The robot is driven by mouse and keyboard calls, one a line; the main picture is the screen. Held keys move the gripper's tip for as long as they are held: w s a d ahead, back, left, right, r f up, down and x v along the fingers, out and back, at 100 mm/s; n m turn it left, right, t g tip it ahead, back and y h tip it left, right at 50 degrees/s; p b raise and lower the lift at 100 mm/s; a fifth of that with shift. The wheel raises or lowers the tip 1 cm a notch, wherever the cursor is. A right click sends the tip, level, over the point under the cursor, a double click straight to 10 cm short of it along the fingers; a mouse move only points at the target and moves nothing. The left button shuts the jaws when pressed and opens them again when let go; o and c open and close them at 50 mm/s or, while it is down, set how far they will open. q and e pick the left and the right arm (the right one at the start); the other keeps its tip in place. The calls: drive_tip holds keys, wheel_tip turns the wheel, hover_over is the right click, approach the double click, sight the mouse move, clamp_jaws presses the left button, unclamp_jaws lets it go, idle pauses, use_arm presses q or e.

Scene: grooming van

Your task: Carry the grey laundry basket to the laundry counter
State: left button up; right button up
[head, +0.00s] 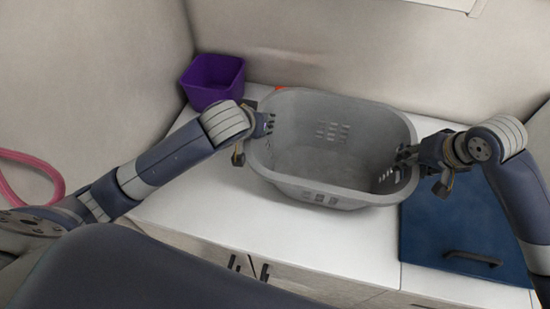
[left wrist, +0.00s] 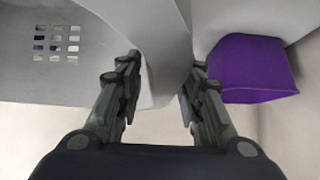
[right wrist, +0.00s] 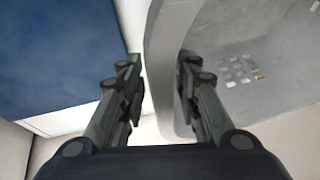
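The grey laundry basket (head: 335,115) stands upright and empty on a white counter top (head: 290,228). My left gripper (head: 262,128) is at its left rim. In the left wrist view, the left gripper's fingers (left wrist: 160,92) are apart, one on each side of the basket wall (left wrist: 165,50), with gaps showing. My right gripper (head: 408,160) is at the right rim. In the right wrist view, its fingers (right wrist: 160,92) are also apart, with the basket wall (right wrist: 162,60) between them. The left finger is clear of the wall; contact by the other is unclear.
A purple bin (head: 212,80) stands at the back left, close to the basket. A flat blue panel (head: 455,225) with a black handle lies right of the basket. A wall rises behind. A small orange thing (head: 279,88) is partly hidden behind the basket. The front counter strip is clear.

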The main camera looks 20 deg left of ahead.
use_arm(q)
drive_tip(key=shift+r, duration=0.1)
drive_tip(key=v, duration=0.7)
drive_tip(key=shift+s+r, duration=0.1)
drive_tip(key=shift+s, duration=0.05)
use_arm(e)
drive_tip(key=shift+r, duration=0.15)
drive_tip(key=v, duration=1.1)
drive_tip(key=shift+s+r, duration=0.2)
drive_tip(key=shift+r, duration=0.15)
drive_tip(key=shift+d, duration=0.1)
